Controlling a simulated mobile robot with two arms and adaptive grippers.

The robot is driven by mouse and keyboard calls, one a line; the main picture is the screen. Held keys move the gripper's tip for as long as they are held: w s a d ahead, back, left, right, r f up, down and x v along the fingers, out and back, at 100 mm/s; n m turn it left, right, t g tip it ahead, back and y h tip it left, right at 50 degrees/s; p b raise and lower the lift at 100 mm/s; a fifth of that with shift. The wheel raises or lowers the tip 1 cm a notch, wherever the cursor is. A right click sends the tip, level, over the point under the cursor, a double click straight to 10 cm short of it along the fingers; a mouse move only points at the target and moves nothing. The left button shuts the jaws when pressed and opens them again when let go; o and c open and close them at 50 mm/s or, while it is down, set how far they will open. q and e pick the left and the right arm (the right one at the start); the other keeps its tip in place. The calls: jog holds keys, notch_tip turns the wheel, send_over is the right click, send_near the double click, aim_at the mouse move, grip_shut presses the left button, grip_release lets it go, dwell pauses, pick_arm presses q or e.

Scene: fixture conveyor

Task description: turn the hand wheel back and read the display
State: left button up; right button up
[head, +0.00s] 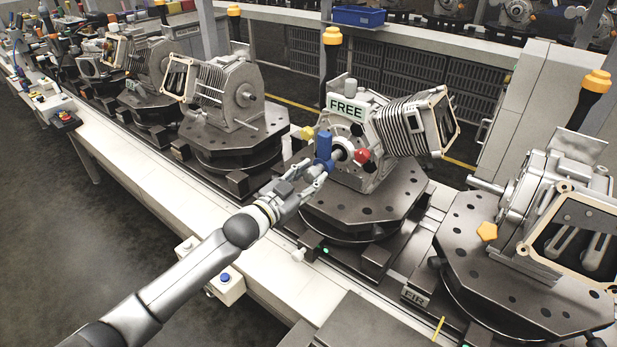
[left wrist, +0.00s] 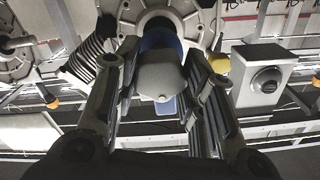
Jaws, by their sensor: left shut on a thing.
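The hand wheel (head: 342,148) sits on the front of the grey machine housing in the middle of the head view. It has a pale hub with blue (head: 324,146), yellow (head: 306,132) and red (head: 361,156) parts around it. My left gripper (head: 320,170) is shut on the wheel at its blue part. In the left wrist view, a rounded grey piece with blue (left wrist: 160,42) behind it lies between the fingers (left wrist: 165,76); the yellow part (left wrist: 219,63) is just to the right. The display (head: 346,107) above the wheel reads FREE. My right gripper is not in view.
The housing stands on a dark octagonal fixture plate (head: 395,205) on the conveyor. Similar fixtures stand left and right, one with a housing (head: 225,95). A button box (head: 222,283) is at the front edge. A black post with an orange top (head: 332,38) rises behind.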

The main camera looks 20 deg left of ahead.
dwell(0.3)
pick_arm(q)
jog(key=o, duration=1)
jog(key=v, duration=1.2)
